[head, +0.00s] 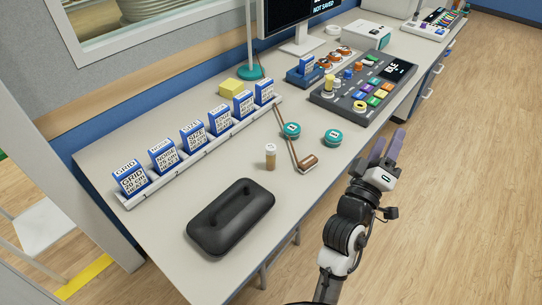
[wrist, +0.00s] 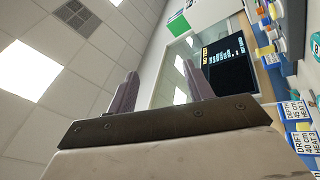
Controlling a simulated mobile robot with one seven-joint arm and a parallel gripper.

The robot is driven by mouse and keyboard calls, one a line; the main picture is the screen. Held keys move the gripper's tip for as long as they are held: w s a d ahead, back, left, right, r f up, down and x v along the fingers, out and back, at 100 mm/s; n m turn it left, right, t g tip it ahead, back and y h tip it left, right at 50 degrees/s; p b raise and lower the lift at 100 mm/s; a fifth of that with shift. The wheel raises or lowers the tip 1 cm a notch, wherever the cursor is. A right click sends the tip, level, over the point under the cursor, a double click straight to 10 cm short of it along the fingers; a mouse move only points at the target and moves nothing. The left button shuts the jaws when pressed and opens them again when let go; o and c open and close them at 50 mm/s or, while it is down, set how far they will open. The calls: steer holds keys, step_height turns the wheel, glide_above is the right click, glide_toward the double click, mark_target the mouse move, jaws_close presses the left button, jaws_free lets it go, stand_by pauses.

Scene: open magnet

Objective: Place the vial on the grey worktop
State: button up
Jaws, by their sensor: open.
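The vial (head: 270,157) is a small amber cylinder with a white cap. It stands upright on the grey worktop (head: 170,220), between the black case and the brown-handled tool. My gripper (head: 387,147) is open and empty, to the right of the vial and apart from it, by the worktop's right edge. In the wrist view my gripper's two fingers (wrist: 160,90) point up with nothing between them. The vial does not show in the wrist view.
A black case (head: 231,216) lies near the front edge. A rail of blue cards (head: 193,137) runs along the wall side. Two teal-capped items (head: 332,138) and a brown-handled tool (head: 308,162) lie near the vial. A button console (head: 364,90) and a monitor (wrist: 222,62) stand farther back.

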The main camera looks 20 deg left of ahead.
step_height(320, 180, down, 4)
steer(key=w+m+g+y, duration=0.2)
steer(key=m+g, duration=0.1)
steer(key=m, duration=0.1)
steer(key=n+g+y+p, duration=0.1)
steer(key=n+g+y, duration=0.2)
steer(key=g+y, duration=0.85)
glide_toward(272, 148)
steer(key=shift+t+y, duration=0.55)
steer(key=shift+t, duration=0.1)
steer(key=w+a+f, duration=0.1)
steer(key=w+a+f+p, duration=0.1)
steer(key=a+f, duration=0.1)
steer(key=shift+w+f, duration=0.25)
steer(key=shift+w, duration=0.15)
steer(key=p+x, duration=0.2)
steer(key=x, duration=0.2)
steer(key=shift+a+f, duration=0.1)
steer(key=shift+a, duration=0.25)
steer(key=shift+w+a+f, duration=0.25)
steer(key=shift+w, duration=0.1)
jaws_close()
steer(key=shift+r, duration=0.15)
